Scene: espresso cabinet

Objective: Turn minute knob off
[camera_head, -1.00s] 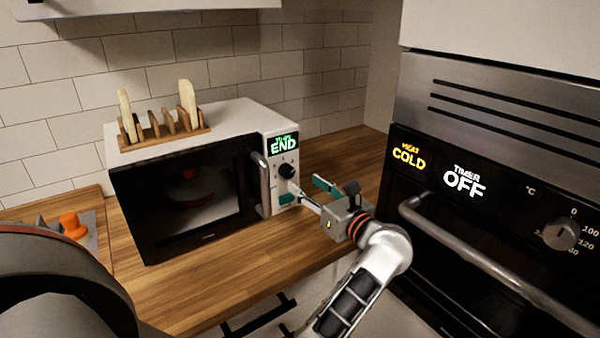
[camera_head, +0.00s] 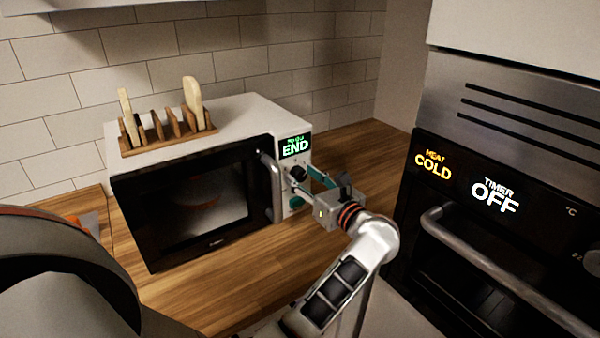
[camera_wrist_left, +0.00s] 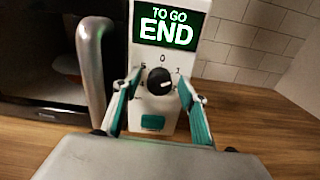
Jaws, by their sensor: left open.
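The minute knob (camera_head: 298,173) is a small round black knob on the white control panel at the microwave's right side. In the left wrist view the knob (camera_wrist_left: 160,81) sits in the middle of a ring of numbers, with a 0 above it and a pale mark on its face. The display (camera_wrist_left: 167,27) above it reads "TO GO END" in green. My left gripper (camera_head: 304,178) is at the panel, open. In the left wrist view its teal-padded fingers (camera_wrist_left: 161,84) are on either side of the knob, with a gap showing on each side. My right gripper is not in view.
The microwave (camera_head: 190,205) has a door handle (camera_head: 271,187) just left of the panel. A teal button (camera_wrist_left: 153,122) lies under the knob. A wooden rack (camera_head: 165,135) stands on top. An oven (camera_head: 470,190) with a protruding handle (camera_head: 500,270) is at right.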

